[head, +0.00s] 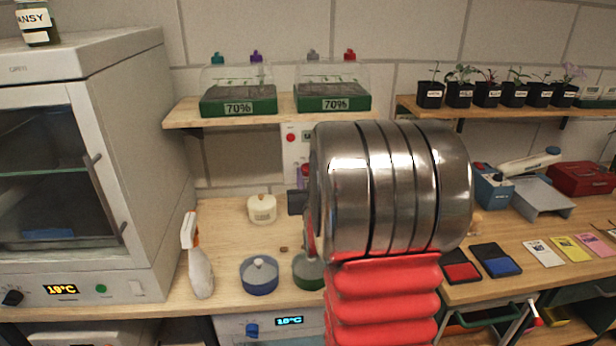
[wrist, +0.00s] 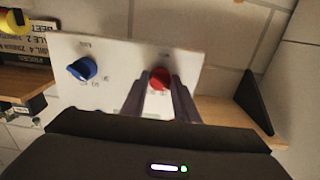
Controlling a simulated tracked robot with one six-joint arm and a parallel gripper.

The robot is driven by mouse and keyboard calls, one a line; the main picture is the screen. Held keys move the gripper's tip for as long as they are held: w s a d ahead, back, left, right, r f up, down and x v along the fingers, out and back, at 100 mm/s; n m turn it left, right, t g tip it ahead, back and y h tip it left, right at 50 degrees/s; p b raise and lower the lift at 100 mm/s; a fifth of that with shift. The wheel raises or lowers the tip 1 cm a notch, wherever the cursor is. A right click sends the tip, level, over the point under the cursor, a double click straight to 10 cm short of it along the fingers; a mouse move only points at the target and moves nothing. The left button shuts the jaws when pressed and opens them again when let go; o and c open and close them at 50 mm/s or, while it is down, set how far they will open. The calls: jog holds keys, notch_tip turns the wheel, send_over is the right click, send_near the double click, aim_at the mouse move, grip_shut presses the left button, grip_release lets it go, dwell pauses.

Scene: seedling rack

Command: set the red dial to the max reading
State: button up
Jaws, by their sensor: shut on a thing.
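The red dial (wrist: 160,76) sits on the right part of a pale wall panel (wrist: 120,60) in the wrist view. My gripper (wrist: 161,88) is shut on the red dial, with one finger on each side of it. The dial's pointer and the reading it stands at cannot be made out. A blue dial (wrist: 82,68) is on the same panel to the left, clear of my fingers. My arm hides the rest there, with the gripper.
A shelf with two lidded propagators (head: 238,107) is above the bench at the left. Seedling pots (head: 485,96) stand on the right shelf. A spray bottle (head: 200,272), a blue lidded pot (head: 259,277) and a white jar (head: 262,210) stand on the bench (head: 225,210).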

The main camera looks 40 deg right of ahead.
jog(key=shift+c, duration=1.2)
jog(key=shift+m, duration=0.3)
jog(key=shift+f+m, duration=0.1)
jog(key=shift+m, duration=7.4)
